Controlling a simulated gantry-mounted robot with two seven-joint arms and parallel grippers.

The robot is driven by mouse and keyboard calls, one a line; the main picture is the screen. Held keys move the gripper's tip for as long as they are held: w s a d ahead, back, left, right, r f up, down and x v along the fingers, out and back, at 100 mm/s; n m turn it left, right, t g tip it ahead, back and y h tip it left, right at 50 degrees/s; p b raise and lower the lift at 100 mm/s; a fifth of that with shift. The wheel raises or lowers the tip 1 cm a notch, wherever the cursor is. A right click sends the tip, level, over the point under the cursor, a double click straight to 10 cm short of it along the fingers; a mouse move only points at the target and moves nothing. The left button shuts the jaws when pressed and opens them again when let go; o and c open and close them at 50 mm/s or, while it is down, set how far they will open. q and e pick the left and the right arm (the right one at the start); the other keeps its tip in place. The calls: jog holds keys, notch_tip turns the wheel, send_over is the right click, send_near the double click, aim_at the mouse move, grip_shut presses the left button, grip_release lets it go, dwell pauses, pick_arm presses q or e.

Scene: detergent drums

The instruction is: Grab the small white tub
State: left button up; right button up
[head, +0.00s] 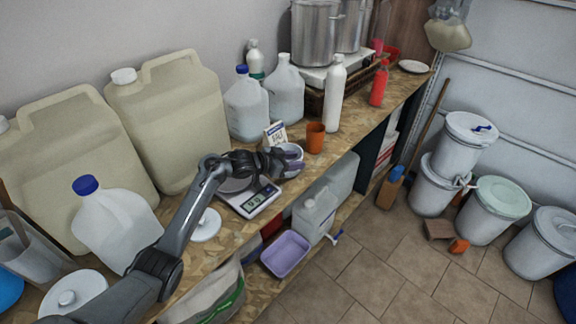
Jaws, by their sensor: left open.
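The small white tub (291,150) stands on the wooden bench, just in front of a small salt box and left of an orange cup (315,138). My left gripper (289,164) comes in from the left and is open, with its fingers right at the tub. The fingers and wrist hide part of the tub's near side. I cannot tell whether the fingers touch it. My right gripper is not in view.
A kitchen scale (249,199) lies under my left wrist. The salt box (275,134) is close behind the gripper. Large jugs (168,120) line the wall. A white bottle (334,94) stands farther right. Lidded drums (495,208) stand on the floor.

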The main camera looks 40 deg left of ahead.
pick_arm(q)
grip_shut()
dwell(0.3)
jog(key=shift+r, duration=0.1)
